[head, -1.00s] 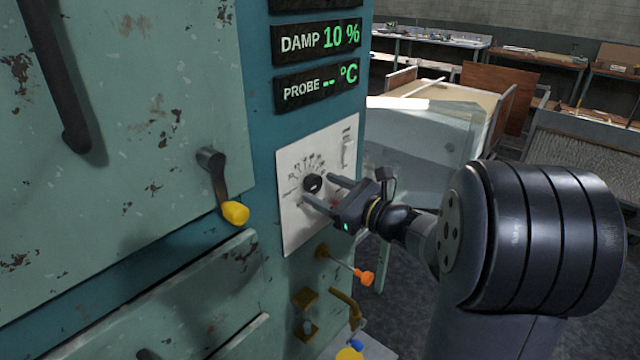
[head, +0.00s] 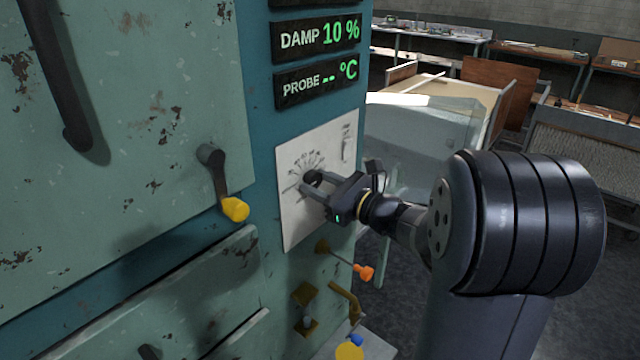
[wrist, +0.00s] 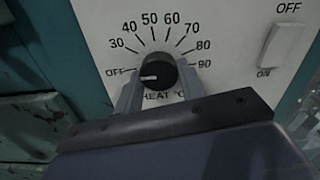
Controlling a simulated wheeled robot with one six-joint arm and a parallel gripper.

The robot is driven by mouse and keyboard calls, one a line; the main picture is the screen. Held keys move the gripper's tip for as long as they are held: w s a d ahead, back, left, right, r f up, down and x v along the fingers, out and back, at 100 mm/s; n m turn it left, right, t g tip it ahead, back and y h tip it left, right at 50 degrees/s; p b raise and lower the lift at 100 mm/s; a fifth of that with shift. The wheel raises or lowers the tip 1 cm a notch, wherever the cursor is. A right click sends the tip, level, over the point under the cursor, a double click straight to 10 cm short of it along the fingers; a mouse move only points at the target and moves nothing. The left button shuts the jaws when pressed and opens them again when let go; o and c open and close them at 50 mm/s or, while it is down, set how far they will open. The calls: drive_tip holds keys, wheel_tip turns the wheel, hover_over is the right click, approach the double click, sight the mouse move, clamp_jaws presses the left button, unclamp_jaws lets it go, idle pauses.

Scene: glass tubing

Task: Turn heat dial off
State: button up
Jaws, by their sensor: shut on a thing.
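The black heat dial (wrist: 158,70) sits on a white panel (wrist: 100,30) marked OFF and 30 to 90, with "HEAT °C" partly hidden below it. Its white mark points left, roughly toward the OFF label at the left of the scale. In the head view the dial (head: 313,176) is partly covered by my gripper (head: 312,184). My gripper, seen too in the wrist view (wrist: 159,82), has one finger on each side of the dial and is shut on it.
An on/off rocker switch (wrist: 281,45) is at the panel's upper right. A yellow-tipped lever (head: 235,209) is left of the panel, and an orange-tipped lever (head: 364,273) is below it. Displays above read DAMP 10 % (head: 317,38) and PROBE -- °C (head: 316,82).

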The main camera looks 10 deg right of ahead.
drive_tip(key=shift+f+n+b, duration=0.2)
drive_tip(key=shift+n+b, duration=0.1)
drive_tip(key=shift+b, duration=0.5)
drive_tip(key=shift+c, duration=0.4)
drive_tip(key=shift+r+n+b, duration=0.1)
drive_tip(key=shift+n+b, duration=0.2)
drive_tip(key=shift+b, duration=0.2)
drive_tip(key=o, duration=1)
drive_tip(key=shift+r, duration=0.1)
drive_tip(key=shift+d, duration=0.1)
drive_tip(key=b+v, duration=0.2)
drive_tip(key=v, duration=0.8)
drive_tip(key=shift+s+d, duration=0.15)
drive_tip(key=shift+s, duration=0.15)
drive_tip(key=shift+w, duration=0.1)
